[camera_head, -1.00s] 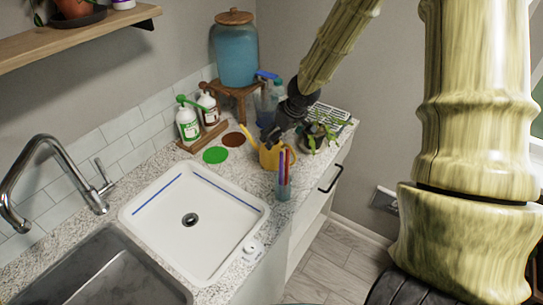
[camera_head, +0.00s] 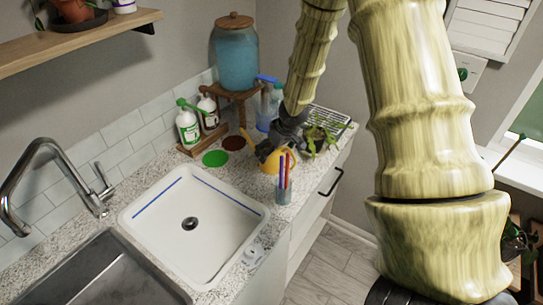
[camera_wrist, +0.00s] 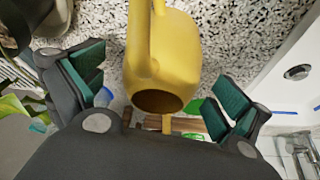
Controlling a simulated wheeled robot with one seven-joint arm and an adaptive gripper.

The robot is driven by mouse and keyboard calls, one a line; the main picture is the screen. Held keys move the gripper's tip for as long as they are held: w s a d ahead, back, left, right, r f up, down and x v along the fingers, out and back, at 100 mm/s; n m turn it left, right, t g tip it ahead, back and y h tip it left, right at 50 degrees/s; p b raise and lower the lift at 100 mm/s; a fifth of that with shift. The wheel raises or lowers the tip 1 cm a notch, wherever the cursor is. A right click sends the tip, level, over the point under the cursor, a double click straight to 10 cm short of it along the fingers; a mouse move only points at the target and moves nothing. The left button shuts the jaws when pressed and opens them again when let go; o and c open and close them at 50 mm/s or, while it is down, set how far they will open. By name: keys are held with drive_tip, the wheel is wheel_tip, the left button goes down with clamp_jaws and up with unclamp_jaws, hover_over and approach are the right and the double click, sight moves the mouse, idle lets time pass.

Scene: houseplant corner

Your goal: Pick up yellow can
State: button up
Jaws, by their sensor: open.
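The yellow can (camera_head: 270,167), a watering can with a spout, stands on the speckled counter near its right end. It is partly hidden behind my gripper and a cup of pens in the head view. In the wrist view the yellow can (camera_wrist: 163,60) fills the upper middle, with its dark round opening facing the camera. My gripper (camera_head: 268,148) is at the can from above. In the wrist view my gripper (camera_wrist: 158,95) is open, with one green-padded finger on each side of the can and gaps between pads and can.
A clear cup of pens (camera_head: 284,192) stands just in front of the can. A leafy plant (camera_head: 322,135) is close on the right. Green (camera_head: 215,158) and brown (camera_head: 233,142) discs, two bottles (camera_head: 188,126) and a blue dispenser (camera_head: 236,60) are behind left. A white basin (camera_head: 165,235) lies left.

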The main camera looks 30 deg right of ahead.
drive_tip(key=shift+x, duration=1.65)
drive_tip(key=shift+a, duration=0.1)
drive_tip(key=c, duration=1)
